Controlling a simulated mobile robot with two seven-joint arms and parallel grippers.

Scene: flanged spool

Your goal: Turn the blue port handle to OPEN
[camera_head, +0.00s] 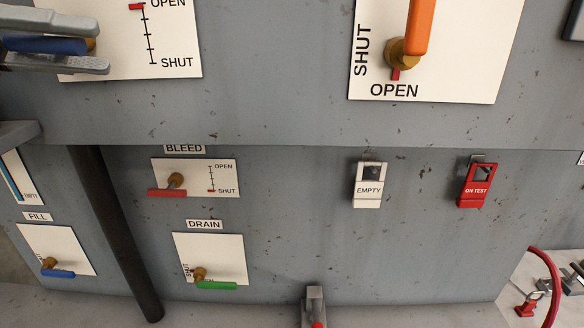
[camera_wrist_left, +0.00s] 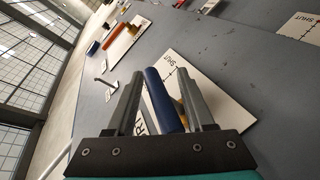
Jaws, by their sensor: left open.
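The blue port handle (camera_head: 45,44) is at the upper left in the head view, on a brass hub in front of a white plate (camera_head: 178,45). The plate has a scale with OPEN at the top and SHUT at the bottom, and a red mark beside OPEN. My left gripper (camera_head: 99,46) is open, with one finger above the handle and one below. In the left wrist view the blue handle (camera_wrist_left: 163,100) lies between the two fingers (camera_wrist_left: 162,73), with visible gaps. The gripper hides part of the plate. My right gripper is not in view.
An orange handle (camera_head: 420,25) stands upright on another plate at the upper right. Below are a red BLEED handle (camera_head: 166,193), a green DRAIN handle (camera_head: 216,285) and a smaller blue FILL handle (camera_head: 59,273). EMPTY (camera_head: 368,190) and ON TEST (camera_head: 475,190) tags hang right. A dark pipe (camera_head: 115,235) runs down.

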